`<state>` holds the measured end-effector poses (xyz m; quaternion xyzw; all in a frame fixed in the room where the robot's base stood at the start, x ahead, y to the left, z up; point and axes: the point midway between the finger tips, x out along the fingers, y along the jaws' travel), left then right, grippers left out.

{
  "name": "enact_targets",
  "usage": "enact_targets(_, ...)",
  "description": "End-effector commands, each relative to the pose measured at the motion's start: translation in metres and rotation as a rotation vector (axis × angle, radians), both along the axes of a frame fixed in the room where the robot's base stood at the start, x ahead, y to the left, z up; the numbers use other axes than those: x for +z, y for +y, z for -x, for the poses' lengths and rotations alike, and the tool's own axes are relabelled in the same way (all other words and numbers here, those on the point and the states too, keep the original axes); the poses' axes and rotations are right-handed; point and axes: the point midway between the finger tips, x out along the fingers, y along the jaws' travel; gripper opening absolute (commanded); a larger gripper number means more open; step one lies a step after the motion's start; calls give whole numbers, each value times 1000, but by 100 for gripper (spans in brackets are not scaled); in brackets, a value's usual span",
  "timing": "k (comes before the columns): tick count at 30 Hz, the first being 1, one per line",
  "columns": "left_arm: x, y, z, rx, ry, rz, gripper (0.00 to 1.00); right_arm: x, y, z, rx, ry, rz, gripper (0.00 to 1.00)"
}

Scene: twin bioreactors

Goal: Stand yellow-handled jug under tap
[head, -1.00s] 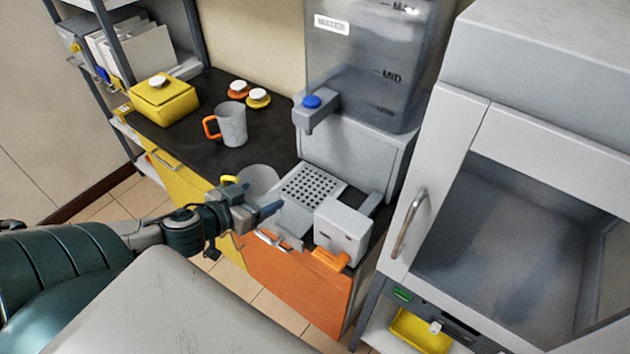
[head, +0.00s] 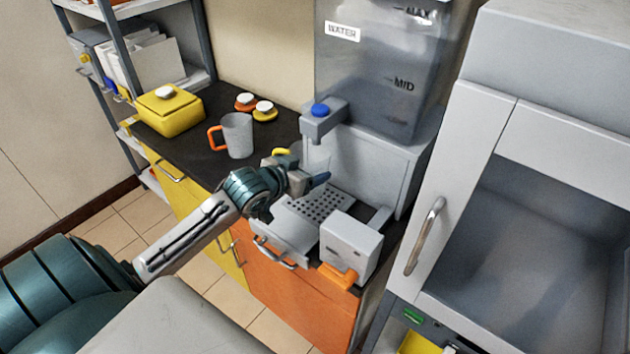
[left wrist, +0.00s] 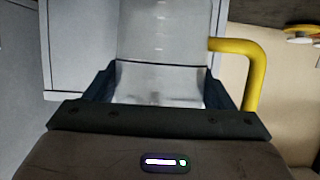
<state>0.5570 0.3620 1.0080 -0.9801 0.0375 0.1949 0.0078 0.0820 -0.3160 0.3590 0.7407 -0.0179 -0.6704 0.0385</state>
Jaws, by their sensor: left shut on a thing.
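The yellow-handled jug (left wrist: 160,40) is clear and sits between the fingers of my left gripper (left wrist: 160,92) in the left wrist view. Its yellow handle sticks out to the right there. In the head view my left gripper (head: 306,182) is at the left edge of the perforated drip tray (head: 325,204). There the jug is mostly hidden behind the gripper, with its yellow handle (head: 282,151) showing. The tap (head: 322,122), with a blue button, juts from the water tank (head: 385,75) above and behind the gripper. My right gripper is not in view.
An orange-handled mug (head: 238,136), small lidded pots (head: 264,110) and a yellow box (head: 168,108) stand on the dark counter (head: 190,143). A grey box with an orange part (head: 350,245) stands right of the tray. A cabinet (head: 445,200) stands at the right.

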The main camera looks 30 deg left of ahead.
Motion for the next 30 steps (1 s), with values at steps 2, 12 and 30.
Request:
enact_targets(2, 3, -1, -15, 3, -3, 7, 53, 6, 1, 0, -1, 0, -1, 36)
enact_targets(12, -29, -2, -29, 0, 2, 0, 53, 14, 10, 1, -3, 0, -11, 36)
enact_targets(30, -70, -2, -33, 1, -1, -1, 53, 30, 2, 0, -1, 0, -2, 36)
